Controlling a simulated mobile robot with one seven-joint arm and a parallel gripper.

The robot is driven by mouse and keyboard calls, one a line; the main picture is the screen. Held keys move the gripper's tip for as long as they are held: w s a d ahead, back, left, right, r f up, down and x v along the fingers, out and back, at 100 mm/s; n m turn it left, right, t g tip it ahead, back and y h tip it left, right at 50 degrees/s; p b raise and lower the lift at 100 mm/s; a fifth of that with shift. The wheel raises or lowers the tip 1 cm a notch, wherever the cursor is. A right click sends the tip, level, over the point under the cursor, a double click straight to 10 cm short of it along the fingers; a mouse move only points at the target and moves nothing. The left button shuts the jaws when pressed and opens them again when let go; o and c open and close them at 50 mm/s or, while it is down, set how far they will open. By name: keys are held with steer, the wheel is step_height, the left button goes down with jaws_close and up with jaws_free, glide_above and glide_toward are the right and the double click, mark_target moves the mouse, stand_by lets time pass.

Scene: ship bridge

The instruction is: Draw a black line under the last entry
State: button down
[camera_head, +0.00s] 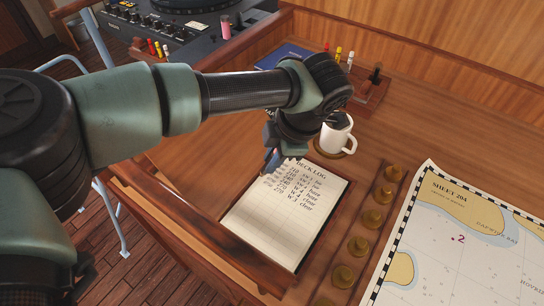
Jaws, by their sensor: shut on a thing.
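The deck log (255,222) lies open on the wooden desk, with a heading and several handwritten rows on its upper part. The last entry (298,198) is the lowest row, and the page below it is blank and ruled. My gripper (272,158) is over the upper left of the page, pointing down. It is shut on a slim pen, mostly hidden by the fingers; I cannot tell its colour or whether its tip touches the paper. My arm hides part of the desk behind the log.
A white mug (336,134) stands on a coaster just behind the log. A row of brass weights (358,246) and a sea chart (430,265) lie to the right. A rack (371,92) with coloured markers stands at the back, near a blue book (285,55).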

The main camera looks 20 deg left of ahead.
step_height(320, 180, down, 4)
steer(key=shift+r+b, duration=0.15)
steer(key=shift+b, duration=0.85)
steer(key=s+d+p, duration=0.1)
steer(key=d, duration=0.3)
steer(key=s+d+p, duration=0.1)
steer(key=s+d, duration=0.1)
steer(key=d, duration=0.3)
steer(key=s+d+p, duration=0.1)
steer(key=d, duration=0.4)
steer(key=shift+s+r, duration=0.25)
steer(key=shift+s, duration=0.05)
steer(key=w+a+b, duration=0.1)
steer(key=a, duration=0.3)
steer(key=w+a, duration=0.2)
steer(key=a, duration=0.3)
steer(key=w+a+b, duration=0.1)
steer(key=a, duration=0.4)
steer(key=shift+w+b, duration=0.3)
steer(key=shift+f+b, duration=0.75)
steer(key=shift+b, duration=0.2)
stand_by(2.4)
